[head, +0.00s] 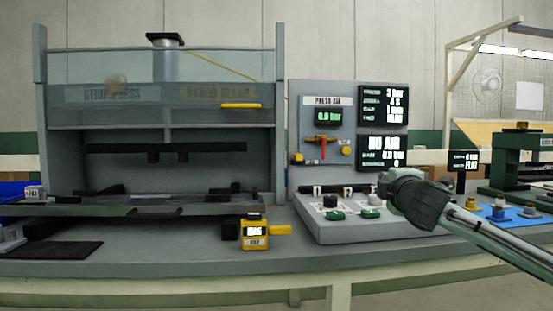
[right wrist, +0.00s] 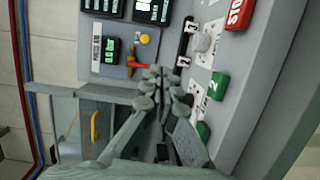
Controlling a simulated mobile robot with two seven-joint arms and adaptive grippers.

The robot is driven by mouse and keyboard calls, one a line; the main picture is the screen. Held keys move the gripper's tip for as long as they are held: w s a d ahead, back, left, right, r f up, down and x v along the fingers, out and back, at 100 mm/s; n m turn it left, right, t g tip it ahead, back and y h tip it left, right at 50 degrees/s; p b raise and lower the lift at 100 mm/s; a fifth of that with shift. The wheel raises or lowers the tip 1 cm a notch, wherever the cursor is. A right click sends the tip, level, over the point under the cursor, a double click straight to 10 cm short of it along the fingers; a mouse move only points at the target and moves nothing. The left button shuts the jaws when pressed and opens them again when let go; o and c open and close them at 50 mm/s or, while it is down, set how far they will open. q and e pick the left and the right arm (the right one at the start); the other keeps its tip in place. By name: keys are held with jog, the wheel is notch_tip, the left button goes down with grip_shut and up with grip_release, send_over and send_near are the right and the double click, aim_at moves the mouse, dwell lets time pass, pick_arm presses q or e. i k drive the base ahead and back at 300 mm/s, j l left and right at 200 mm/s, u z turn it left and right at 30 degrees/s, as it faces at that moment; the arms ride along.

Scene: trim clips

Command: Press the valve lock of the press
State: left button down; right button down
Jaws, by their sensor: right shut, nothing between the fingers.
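The press air panel (head: 345,101) stands at the middle right. It carries a red valve handle (head: 323,146) with a level top bar, and a round yellow knob (head: 346,150) to its right. I cannot tell for certain which part is the valve lock. In the right wrist view the handle (right wrist: 138,65) and the yellow knob (right wrist: 144,39) show just beyond my fingertips. My right gripper (head: 384,182) is shut and empty, below and right of the valve. Its fingertips (right wrist: 160,74) appear apart from the knob. My left gripper is out of view.
The press (head: 160,115) stands at the left. A sloped console with green buttons (head: 370,213) lies below the panel; a red stop button (right wrist: 240,12) shows in the right wrist view. A yellow gauge box (head: 255,236) sits on the bench front. Blue mats lie at the right.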

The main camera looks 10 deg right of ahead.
aim_at(296, 157)
jog(key=i+j, duration=0.85)
jog(key=j, duration=0.25)
jog(key=i+l, duration=0.45)
jog(key=l+u, duration=0.05)
